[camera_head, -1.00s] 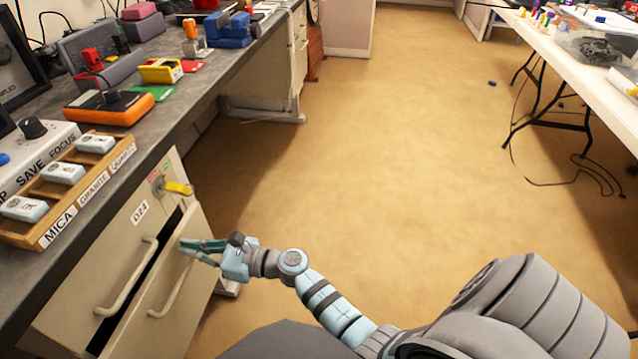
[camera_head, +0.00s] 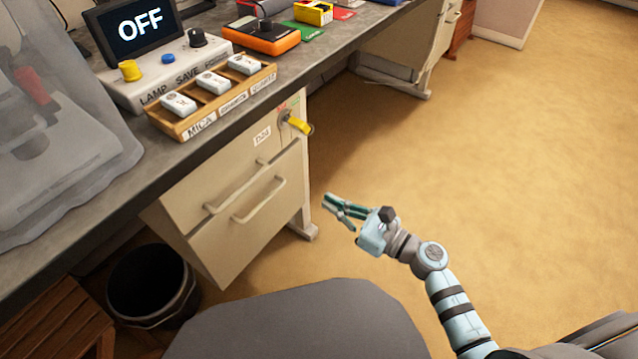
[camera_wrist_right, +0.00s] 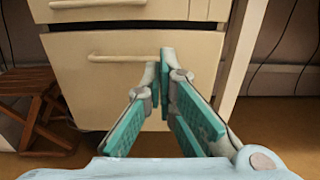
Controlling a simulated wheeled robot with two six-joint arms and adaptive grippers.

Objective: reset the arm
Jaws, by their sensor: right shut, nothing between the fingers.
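My right gripper (camera_head: 336,207) is in the middle of the head view, over the floor to the right of the drawer cabinet (camera_head: 306,190). Its teal fingers are shut with nothing between them, apart from the cabinet. The right wrist view shows the same fingers (camera_wrist_right: 165,75) meeting at the tips, in front of the lower drawer (camera_wrist_right: 75,60) and its handle. In the head view the upper handle (camera_head: 236,184) and lower handle (camera_head: 260,200) are both free. No wide gap shows between the drawer fronts. My left gripper is not in view.
The bench above the cabinet carries a wooden tray (camera_head: 187,129) of labelled samples and a control box with an "OFF" screen (camera_head: 140,24). A yellow-tabbed key (camera_head: 299,124) sits in the cabinet lock. A black bin (camera_head: 152,285) stands at lower left. Floor to the right is clear.

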